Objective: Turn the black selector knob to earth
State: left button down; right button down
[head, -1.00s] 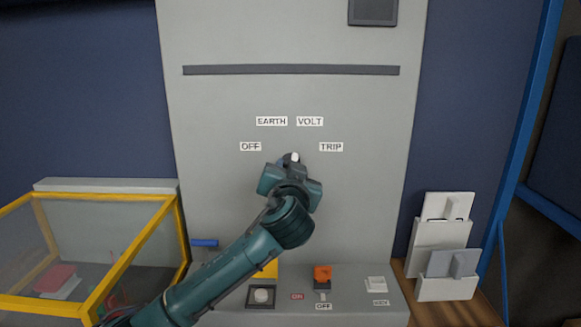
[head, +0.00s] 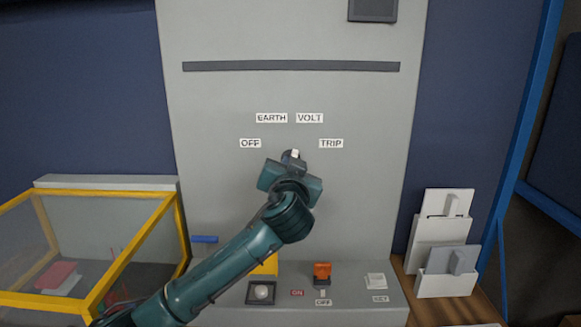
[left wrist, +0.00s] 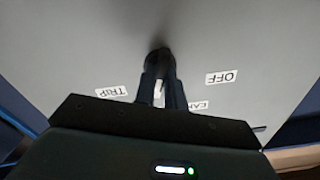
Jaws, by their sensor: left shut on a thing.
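The black selector knob (head: 287,153) is on the grey panel, mostly hidden behind my left gripper (head: 291,160) in the head view. A white mark (head: 295,153) shows at its top; I cannot tell exactly which label it points at. Around the knob are the labels OFF (head: 250,143), EARTH (head: 271,118), VOLT (head: 310,118) and TRIP (head: 331,143). In the left wrist view, the left gripper's fingers (left wrist: 160,70) are shut on the dark knob, with a white mark (left wrist: 158,89) between them. My right gripper is not in view.
A yellow-framed clear box (head: 100,196) stands left. White holders (head: 438,243) stand right.

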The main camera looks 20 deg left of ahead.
pick_arm(q)
jog(key=shift+f, duration=0.1)
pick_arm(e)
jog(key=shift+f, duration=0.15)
pick_arm(q)
jog(key=n+b, duration=0.6)
jog(key=n, duration=0.2)
jog(key=shift+n, duration=0.3)
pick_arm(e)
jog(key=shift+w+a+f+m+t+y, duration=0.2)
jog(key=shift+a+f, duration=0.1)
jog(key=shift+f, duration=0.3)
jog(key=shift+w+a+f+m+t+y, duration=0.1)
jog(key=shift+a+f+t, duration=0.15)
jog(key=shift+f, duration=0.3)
pick_arm(q)
jog(key=c, duration=1.5)
grip_release()
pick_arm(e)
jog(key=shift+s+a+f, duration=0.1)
pick_arm(q)
jog(key=shift+o, duration=0.2)
jog(key=shift+s, duration=0.1)
